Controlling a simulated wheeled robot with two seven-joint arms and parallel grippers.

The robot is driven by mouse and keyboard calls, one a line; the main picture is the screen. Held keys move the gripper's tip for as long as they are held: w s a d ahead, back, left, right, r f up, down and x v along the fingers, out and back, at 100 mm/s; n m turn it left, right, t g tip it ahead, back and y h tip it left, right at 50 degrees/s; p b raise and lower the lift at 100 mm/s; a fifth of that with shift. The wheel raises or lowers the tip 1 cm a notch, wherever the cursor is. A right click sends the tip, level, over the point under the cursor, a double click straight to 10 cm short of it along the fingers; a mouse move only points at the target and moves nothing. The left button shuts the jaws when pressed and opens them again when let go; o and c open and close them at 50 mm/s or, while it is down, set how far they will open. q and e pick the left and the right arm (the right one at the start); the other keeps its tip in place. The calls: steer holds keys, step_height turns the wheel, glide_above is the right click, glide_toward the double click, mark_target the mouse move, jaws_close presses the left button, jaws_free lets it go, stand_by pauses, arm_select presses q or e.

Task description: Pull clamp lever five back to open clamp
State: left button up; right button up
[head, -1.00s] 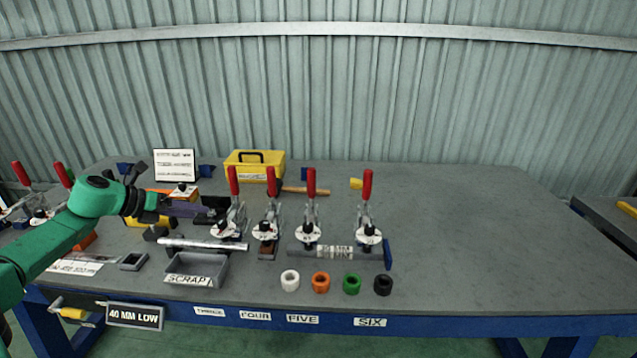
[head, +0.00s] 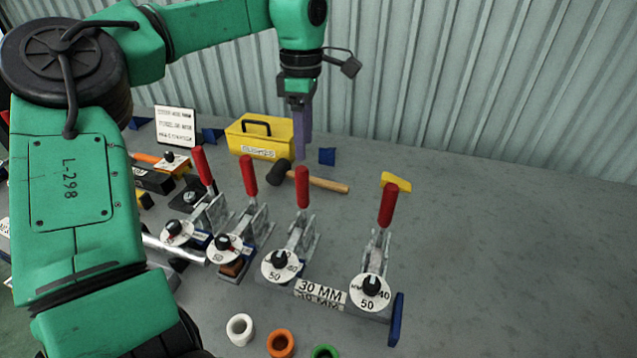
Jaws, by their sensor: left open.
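Clamp lever five (head: 302,187) is a red upright handle, third from left of the visible row, on a metal toggle clamp (head: 299,235) with a round white dial (head: 281,266). My left gripper (head: 302,153) points straight down, open and empty, its purple-grey fingers just above the lever's top in the picture. They overlap nothing red, and the gap in depth is hard to tell. A grey bar marked "30 MM" (head: 321,294) lies between this clamp and the rightmost one. My right gripper is not in view.
Neighbouring red levers stand upright at left (head: 248,176) and right (head: 387,205). Behind are a hammer (head: 318,181), a yellow toolbox (head: 262,139) and a yellow block (head: 396,181). The table's right side is clear.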

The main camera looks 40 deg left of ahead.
mark_target(299, 171)
arm_select(q)
steer(key=s+f, duration=0.2)
steer(key=f, duration=0.1)
steer(key=shift+a+f, duration=0.1)
steer(key=shift+f, duration=0.15)
step_height(299, 171, down, 2)
steer(key=shift+w+f, duration=0.1)
steer(key=shift+f, duration=0.15)
steer(key=f, duration=0.4)
steer(key=f+p, duration=0.1)
steer(key=f, duration=0.2)
steer(key=shift+w, duration=0.4)
steer(key=shift+f, duration=0.1)
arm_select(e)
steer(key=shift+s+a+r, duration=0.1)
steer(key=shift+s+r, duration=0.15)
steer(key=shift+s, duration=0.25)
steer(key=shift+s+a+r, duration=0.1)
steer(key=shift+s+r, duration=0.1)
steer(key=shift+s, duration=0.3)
arm_select(q)
jaws_close()
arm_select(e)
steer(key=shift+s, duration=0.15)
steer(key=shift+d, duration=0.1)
